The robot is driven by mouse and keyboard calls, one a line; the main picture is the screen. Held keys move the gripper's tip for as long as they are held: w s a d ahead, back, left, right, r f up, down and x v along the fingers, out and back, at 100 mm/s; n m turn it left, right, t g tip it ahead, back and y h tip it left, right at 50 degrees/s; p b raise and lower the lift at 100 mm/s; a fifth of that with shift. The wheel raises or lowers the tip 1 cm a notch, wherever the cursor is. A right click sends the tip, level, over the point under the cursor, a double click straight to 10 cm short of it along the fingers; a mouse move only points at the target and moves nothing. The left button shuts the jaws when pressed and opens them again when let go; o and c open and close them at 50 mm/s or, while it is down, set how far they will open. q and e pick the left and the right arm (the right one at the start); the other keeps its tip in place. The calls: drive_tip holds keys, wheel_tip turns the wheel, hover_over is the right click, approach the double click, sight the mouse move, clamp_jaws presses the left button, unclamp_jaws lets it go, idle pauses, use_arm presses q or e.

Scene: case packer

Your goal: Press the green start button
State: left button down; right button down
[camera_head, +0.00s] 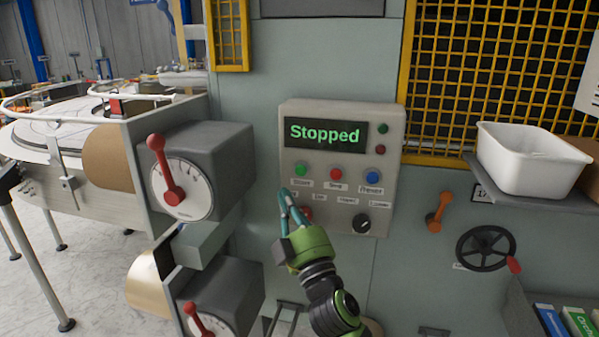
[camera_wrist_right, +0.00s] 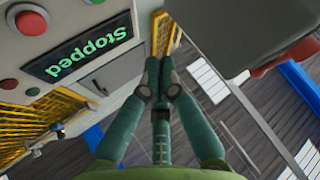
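The green start button (camera_head: 302,170) is at the left of the row under the lit "Stopped" display (camera_head: 325,134) on the grey control panel. My right gripper (camera_head: 286,194) is below and slightly left of that button, with its fingers pointing up. The fingertips are together with nothing between them; their distance from the panel face is hard to tell. In the right wrist view the fingertips (camera_wrist_right: 160,75) meet beside the display (camera_wrist_right: 88,48), and a green button (camera_wrist_right: 95,2) is cut by the top edge. My left gripper is not in view.
A red button (camera_head: 336,174) and a blue button (camera_head: 372,177) sit right of the green one. A black knob (camera_head: 362,223) is lower right, and a red button (camera_head: 306,213) is close by the fingers. A grey dial box with a red lever (camera_head: 164,170) juts out at left.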

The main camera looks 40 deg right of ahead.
sight(301, 170)
drive_tip(key=shift+w+d+b, duration=0.3)
drive_tip(key=shift+w+d, duration=1.15)
drive_tip(key=shift+d, duration=0.2)
drive_tip(key=shift+w+d+b, duration=0.3)
drive_tip(key=shift+w+d, duration=1.1)
drive_tip(key=shift+d, duration=0.25)
drive_tip(key=shift+w+d, duration=0.1)
drive_tip(key=shift+w+d, duration=0.2)
drive_tip(key=shift+w+d, duration=0.25)
drive_tip(key=shift+d, duration=0.1)
drive_tip(key=shift+a, duration=0.1)
drive_tip(key=shift+s+a, duration=0.55)
drive_tip(key=shift+a, duration=0.1)
